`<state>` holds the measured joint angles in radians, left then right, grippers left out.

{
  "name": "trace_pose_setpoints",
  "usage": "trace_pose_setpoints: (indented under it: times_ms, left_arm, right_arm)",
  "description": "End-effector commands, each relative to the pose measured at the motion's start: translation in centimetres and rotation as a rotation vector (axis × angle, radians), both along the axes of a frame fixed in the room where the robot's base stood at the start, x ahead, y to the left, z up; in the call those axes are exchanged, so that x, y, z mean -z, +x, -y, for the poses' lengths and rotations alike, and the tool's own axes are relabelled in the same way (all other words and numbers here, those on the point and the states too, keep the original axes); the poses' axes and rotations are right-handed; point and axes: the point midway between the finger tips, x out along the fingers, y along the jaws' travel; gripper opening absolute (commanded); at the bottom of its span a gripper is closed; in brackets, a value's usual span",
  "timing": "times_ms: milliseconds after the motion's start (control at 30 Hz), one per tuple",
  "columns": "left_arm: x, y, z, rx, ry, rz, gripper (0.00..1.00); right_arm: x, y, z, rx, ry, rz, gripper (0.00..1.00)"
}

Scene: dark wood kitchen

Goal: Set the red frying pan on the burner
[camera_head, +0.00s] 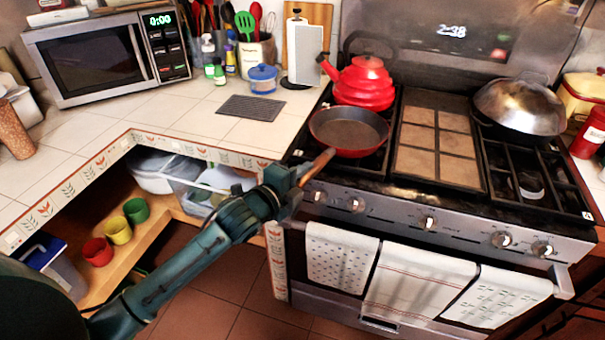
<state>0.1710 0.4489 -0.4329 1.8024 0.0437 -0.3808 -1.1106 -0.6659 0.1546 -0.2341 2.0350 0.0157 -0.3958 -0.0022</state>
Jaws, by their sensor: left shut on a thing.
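The red frying pan (349,131) has a dark inside and a brown handle (319,166) that points down and left. It is over the front left part of the stove top (437,145), in front of the red kettle. Whether its base touches the grate there cannot be told. My left gripper (298,184) is shut on the pan's handle at the stove's front left edge. Its fingertips are small and partly hidden. The burner under the pan is hidden. My right gripper is not in view.
A red kettle (364,82) stands directly behind the pan. A flat griddle plate (437,158) lies to its right. A silver domed wok (519,104) sits at the back right; the front right grate (527,181) looks bare. Towels (418,283) hang on the oven front.

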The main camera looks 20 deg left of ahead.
Motion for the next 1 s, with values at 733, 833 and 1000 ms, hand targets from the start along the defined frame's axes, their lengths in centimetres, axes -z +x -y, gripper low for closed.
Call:
trace_pose_setpoints:
  times_ms: [733, 833, 1000]
  left_arm:
    - [0.2, 0.0, 0.0, 0.0, 0.0, 0.0, 0.36]
    - [-0.1, 0.0, 0.0, 0.0, 0.0, 0.001, 0.36]
    - [-0.2, -1.9, -0.7, 0.0, 0.001, -0.001, 0.36]
  right_arm:
    - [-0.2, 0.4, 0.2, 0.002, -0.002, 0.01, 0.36]
    - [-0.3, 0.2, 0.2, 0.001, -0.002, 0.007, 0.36]
    - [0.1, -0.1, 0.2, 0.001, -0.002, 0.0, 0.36]
